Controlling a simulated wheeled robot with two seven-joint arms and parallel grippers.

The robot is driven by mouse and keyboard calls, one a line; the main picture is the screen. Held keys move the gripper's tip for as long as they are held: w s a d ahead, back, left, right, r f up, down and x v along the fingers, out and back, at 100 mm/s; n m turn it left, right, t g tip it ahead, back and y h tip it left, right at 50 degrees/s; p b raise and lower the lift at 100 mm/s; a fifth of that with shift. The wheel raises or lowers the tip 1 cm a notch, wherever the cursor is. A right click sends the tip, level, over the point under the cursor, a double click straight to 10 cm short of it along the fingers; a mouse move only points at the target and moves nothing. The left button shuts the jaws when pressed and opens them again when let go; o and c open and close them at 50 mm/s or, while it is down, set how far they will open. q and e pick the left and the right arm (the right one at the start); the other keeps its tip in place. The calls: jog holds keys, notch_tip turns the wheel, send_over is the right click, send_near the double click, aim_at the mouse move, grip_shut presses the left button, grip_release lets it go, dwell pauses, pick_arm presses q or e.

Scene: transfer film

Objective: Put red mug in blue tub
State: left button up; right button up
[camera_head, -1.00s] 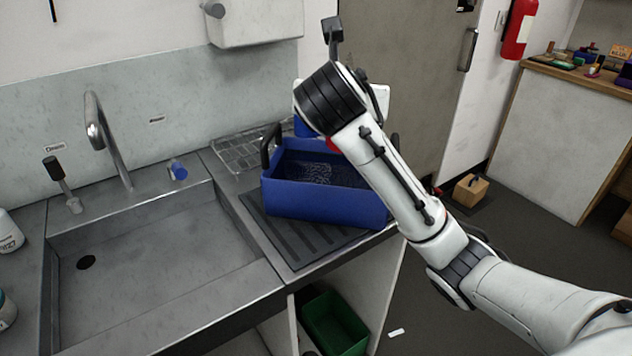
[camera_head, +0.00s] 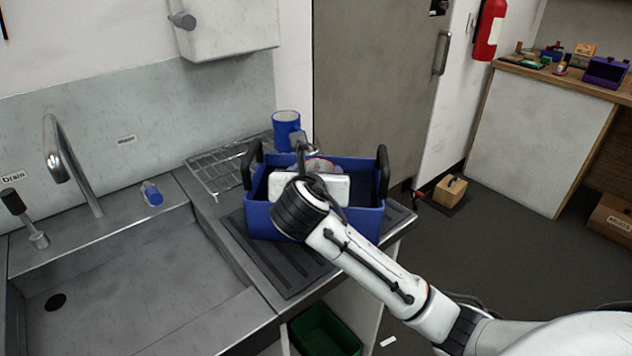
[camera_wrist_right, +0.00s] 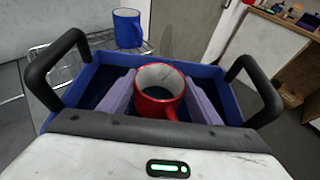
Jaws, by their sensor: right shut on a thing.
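The red mug (camera_wrist_right: 153,107) is upright between the two pale purple fingers of my right gripper (camera_wrist_right: 162,90) in the right wrist view, with its handle toward the camera. The gripper is shut on it. The blue tub (camera_head: 364,222), with two black handles, stands on the ribbed drainboard and also shows in the right wrist view (camera_wrist_right: 221,84). In the head view my right gripper (camera_head: 320,186) is over the tub opening and hides most of the mug. I cannot tell whether the mug touches the tub floor. My left gripper is out of view.
A blue mug (camera_head: 287,128) stands on the wire rack (camera_head: 214,170) behind the tub. The sink (camera_head: 130,270) with its tap (camera_head: 68,165) is at left. A green bin (camera_head: 325,332) sits below the counter. A wooden box (camera_head: 450,190) is on the floor.

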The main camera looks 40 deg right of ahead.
notch_tip(320, 180, down, 2)
jog(key=shift+f, duration=0.1)
jog(key=o, duration=1.7)
jog(key=shift+f, duration=0.1)
jog(key=shift+s+a+r, duration=0.15)
jog(key=shift+r, duration=0.05)
jog(key=v, duration=1.1)
jog(key=shift+s, duration=0.3)
